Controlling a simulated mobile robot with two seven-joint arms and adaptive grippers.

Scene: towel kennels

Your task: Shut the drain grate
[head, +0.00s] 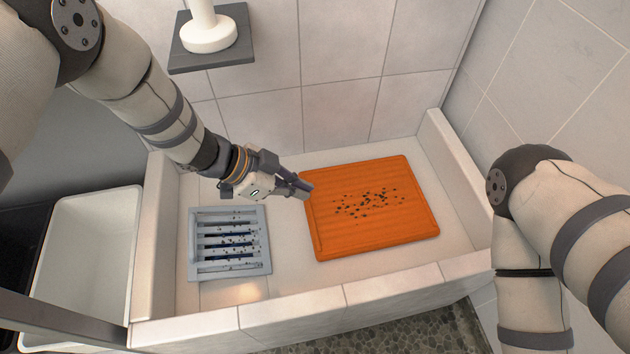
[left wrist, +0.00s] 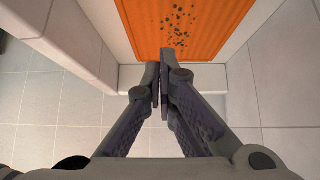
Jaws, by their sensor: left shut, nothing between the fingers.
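The drain grate (head: 264,240) is a grey square frame in the left part of the tray floor. It has several pale slats with dark blue gaps between them, and dark specks lie on it. My left gripper (head: 306,189) is shut and empty, to the upper right of the grate, by the left edge of the orange mat. In the left wrist view its fingertips (left wrist: 160,80) are together, with the mat beyond them; the grate is not in that view. My right arm shows at the right, but its gripper is out of view.
The ribbed orange mat (head: 385,235), with dark specks, lies right of the grate. A low tiled kerb (head: 290,318) edges the tray. A white basin (head: 88,262) stands outside at left. A grey wall shelf (head: 235,58) holds a white object (head: 208,32).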

